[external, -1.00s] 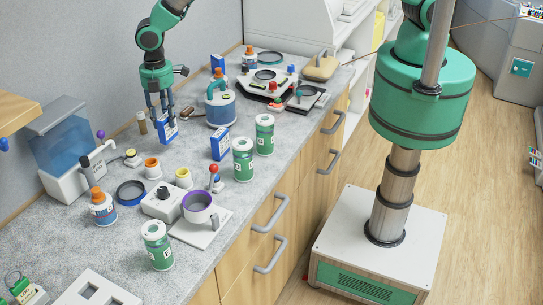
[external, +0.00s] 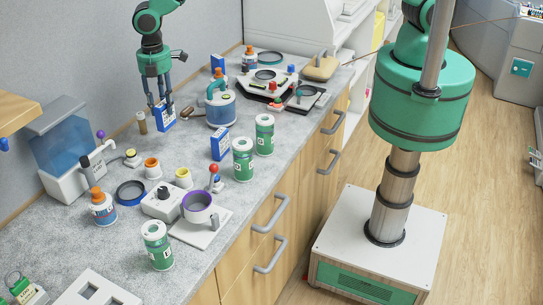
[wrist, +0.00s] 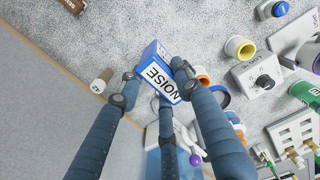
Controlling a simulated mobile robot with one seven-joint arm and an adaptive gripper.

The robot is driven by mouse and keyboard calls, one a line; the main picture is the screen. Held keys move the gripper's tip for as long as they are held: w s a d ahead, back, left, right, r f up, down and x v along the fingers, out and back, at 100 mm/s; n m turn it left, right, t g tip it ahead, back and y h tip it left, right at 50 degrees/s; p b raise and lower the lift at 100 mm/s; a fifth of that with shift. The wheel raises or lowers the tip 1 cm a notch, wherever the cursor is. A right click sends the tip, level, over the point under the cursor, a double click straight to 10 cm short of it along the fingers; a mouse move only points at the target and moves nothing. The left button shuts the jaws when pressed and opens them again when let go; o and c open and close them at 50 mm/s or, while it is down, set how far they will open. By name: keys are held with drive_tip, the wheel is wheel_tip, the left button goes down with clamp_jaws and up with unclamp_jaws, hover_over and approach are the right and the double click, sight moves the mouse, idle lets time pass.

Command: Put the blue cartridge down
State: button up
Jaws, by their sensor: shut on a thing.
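The blue cartridge (external: 166,122) is a small blue box with a white label. In the wrist view its label reads NOISE (wrist: 158,82). My gripper (external: 161,107) points down over the back part of the counter (external: 75,230), with its fingers closed around the cartridge. The fingers also show around it in the wrist view (wrist: 152,82). The cartridge is tilted there, and its lower end is close to the counter. I cannot tell whether it touches. The fingers hide part of its sides.
Green-labelled canisters (external: 243,160) line the counter edge. Some bare counter lies in front of the cartridge.

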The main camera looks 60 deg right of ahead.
idle(0.4)
wheel_tip(320, 180, up, 6)
drive_tip(key=shift+f, duration=0.25)
drive_tip(key=w+d+m, duration=0.1)
drive_tip(key=w+d, duration=0.4)
drive_tip(key=d, duration=0.5)
drive_tip(key=w+d+m, duration=0.2)
drive_tip(key=w+d, duration=0.3)
drive_tip(key=d, duration=0.5)
drive_tip(key=w+d+m, duration=0.1)
drive_tip(key=w+d, duration=0.4)
drive_tip(key=d, duration=0.6)
drive_tip(key=d+m, duration=0.5)
drive_tip(key=d, duration=3.2)
drive_tip(key=shift+w+d+f, duration=0.1)
drive_tip(key=shift+w+f, duration=0.05)
drive_tip(key=shift+f, duration=0.7)
drive_tip(key=shift+w+d+f, duration=0.1)
drive_tip(key=shift+f, duration=0.8)
drive_tip(key=shift+w+d+f, duration=0.1)
drive_tip(key=shift+w+f, duration=0.05)
drive_tip(key=shift+f, duration=0.7)
